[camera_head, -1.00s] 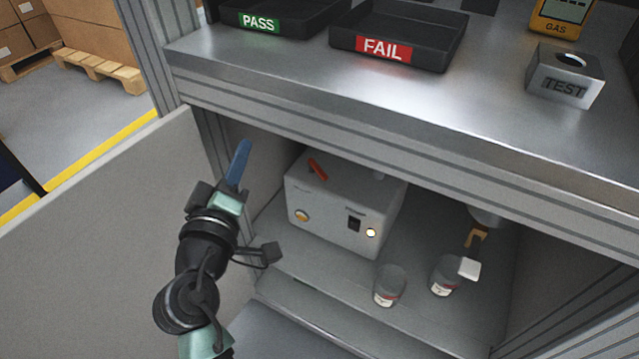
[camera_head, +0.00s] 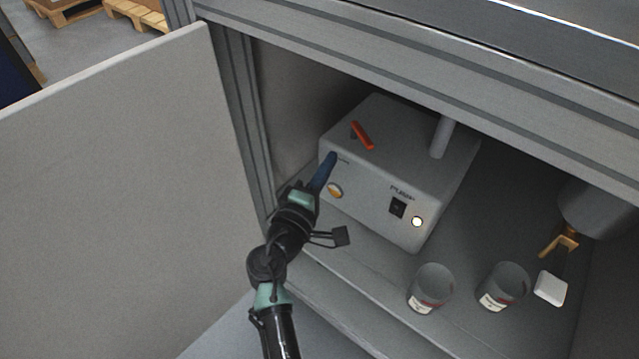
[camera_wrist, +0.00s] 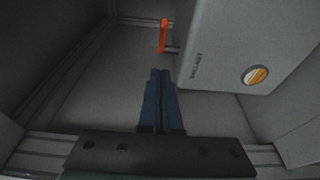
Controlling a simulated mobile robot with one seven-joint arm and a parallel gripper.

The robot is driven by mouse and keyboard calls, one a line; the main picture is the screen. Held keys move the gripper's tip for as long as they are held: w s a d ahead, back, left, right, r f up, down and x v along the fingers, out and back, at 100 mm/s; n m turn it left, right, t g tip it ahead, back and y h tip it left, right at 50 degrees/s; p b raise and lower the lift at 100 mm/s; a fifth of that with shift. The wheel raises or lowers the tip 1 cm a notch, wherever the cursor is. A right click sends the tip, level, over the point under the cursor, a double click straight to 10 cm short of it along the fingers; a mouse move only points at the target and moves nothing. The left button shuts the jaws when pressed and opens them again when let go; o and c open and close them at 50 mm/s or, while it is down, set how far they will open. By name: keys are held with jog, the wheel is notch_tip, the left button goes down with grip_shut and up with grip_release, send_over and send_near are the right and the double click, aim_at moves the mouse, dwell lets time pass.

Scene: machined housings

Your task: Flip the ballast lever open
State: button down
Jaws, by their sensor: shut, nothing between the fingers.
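The ballast lever is a small red-orange bar (camera_head: 362,135) on the top left of the grey pump box (camera_head: 372,193). In the wrist view the lever (camera_wrist: 163,36) stands out beside the box, next to the word BALLAST. My gripper (camera_head: 329,160) is shut and empty, its blue fingers together. It is in front of the box's left end, near the round amber gauge (camera_head: 335,190). In the wrist view the fingertips (camera_wrist: 161,73) point toward the lever, with a gap between them.
The pump stands inside an open cabinet with its door (camera_head: 110,190) swung out at left. The cabinet's top edge hangs over the opening.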

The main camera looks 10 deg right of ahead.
aim_at(360, 138)
jog(key=w+d, duration=0.1)
jog(key=d, duration=0.1)
jog(key=w+d, duration=0.1)
jog(key=d, duration=0.1)
jog(key=shift+w+b, duration=0.2)
jog(key=shift+b, duration=0.15)
jog(key=shift+w+d, duration=0.15)
jog(key=shift+d, duration=0.75)
